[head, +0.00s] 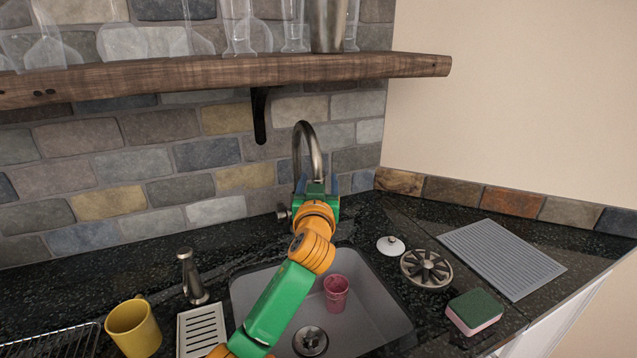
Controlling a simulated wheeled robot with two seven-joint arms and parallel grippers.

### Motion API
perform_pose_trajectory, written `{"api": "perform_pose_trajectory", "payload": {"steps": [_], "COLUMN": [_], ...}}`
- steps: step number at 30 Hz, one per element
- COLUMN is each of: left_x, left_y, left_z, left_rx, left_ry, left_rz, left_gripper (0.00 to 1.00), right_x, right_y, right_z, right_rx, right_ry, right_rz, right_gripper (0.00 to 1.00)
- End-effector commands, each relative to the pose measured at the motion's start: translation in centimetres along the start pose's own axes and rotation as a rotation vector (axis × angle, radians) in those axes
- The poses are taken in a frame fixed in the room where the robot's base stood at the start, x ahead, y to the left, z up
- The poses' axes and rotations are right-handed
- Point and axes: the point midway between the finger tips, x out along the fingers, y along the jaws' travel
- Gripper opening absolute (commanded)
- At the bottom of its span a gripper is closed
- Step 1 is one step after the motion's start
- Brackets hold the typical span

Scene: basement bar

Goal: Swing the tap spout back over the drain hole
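The metal tap spout (304,130) rises behind the sink (236,297) and arches over toward me. Its tip runs down to my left gripper (317,187), which hides the spout's end. The gripper's fingers point away from me at the spout; whether they touch or grip it is hidden by the green and orange wrist. The drain hole (310,341) is in the sink floor at the front, right of my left forearm. My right gripper is out of view.
A pink cup (336,292) stands in the sink. A soap dispenser (191,276), yellow mug (134,328) and slotted tray (203,328) are left. A white knob-like lid (390,245), round strainer (426,268), sponge (474,311) and ribbed mat (501,257) are right. A wooden shelf (220,76) overhangs.

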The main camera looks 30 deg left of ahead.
Motion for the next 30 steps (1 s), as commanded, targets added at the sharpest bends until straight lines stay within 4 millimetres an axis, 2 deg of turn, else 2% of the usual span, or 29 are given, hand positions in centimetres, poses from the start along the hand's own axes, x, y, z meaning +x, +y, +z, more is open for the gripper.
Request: {"api": "perform_pose_trajectory", "payload": {"steps": [7,15,19,30], "left_x": [-0.6,-5.0,-6.6,-7.1], "left_y": [0.0,0.0,0.1,0.0], "left_z": [0.2,0.4,0.2,0.1], "left_rx": [-0.001,-0.003,-0.001,0.0], "left_ry": [-0.002,-0.001,-0.001,-0.001], "left_rz": [0.0,0.002,0.002,0.0], "left_gripper": [0.67,0.67,0.67,0.67], "right_x": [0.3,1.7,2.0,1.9], "right_y": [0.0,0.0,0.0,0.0], "right_z": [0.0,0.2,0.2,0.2], "right_rx": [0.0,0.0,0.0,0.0], "right_ry": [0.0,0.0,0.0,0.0], "right_rz": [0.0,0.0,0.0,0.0], "right_gripper": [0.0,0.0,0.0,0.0]}}
